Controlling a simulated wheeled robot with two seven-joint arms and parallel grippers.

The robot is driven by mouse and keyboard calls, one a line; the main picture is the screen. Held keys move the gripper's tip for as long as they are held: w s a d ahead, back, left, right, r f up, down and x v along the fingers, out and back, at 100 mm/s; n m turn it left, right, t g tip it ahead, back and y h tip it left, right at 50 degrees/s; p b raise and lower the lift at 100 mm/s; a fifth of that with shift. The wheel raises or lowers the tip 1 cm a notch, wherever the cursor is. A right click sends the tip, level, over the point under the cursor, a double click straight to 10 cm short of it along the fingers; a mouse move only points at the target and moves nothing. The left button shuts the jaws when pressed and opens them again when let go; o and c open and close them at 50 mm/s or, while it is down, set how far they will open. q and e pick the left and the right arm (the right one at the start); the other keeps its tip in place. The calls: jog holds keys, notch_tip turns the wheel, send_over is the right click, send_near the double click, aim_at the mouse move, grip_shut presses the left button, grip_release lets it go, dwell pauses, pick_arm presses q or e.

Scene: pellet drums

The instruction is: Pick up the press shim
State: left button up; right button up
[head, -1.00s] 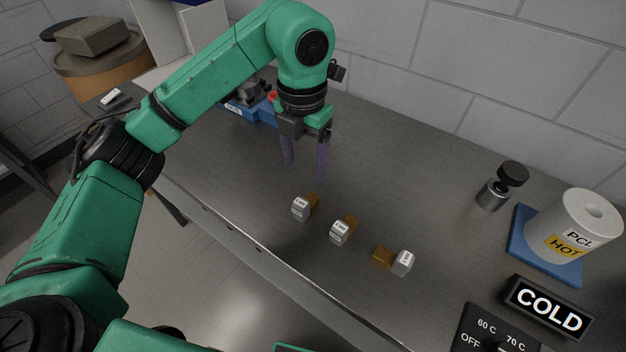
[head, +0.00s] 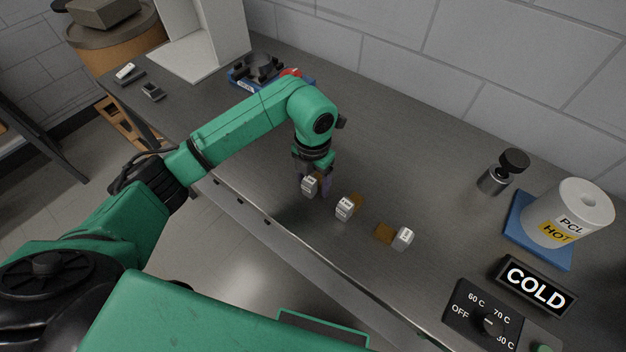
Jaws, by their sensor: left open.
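The labels are too small to read, so I cannot tell which is the press shim. The left tag (head: 309,186) is at my left gripper (head: 312,182), which is open and points down with its purple fingers around or just behind it. The left brown block is mostly hidden by the gripper.
A white PCL HOT drum (head: 572,212) stands on a blue mat (head: 520,228) at right, near a COLD sign (head: 537,285) and a temperature dial (head: 488,318). A metal cylinder with a black knob (head: 513,161) stands behind. A blue fixture (head: 245,84) is at back left.

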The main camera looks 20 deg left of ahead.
pick_arm(q)
grip_shut()
jog(key=shift+r, duration=0.1)
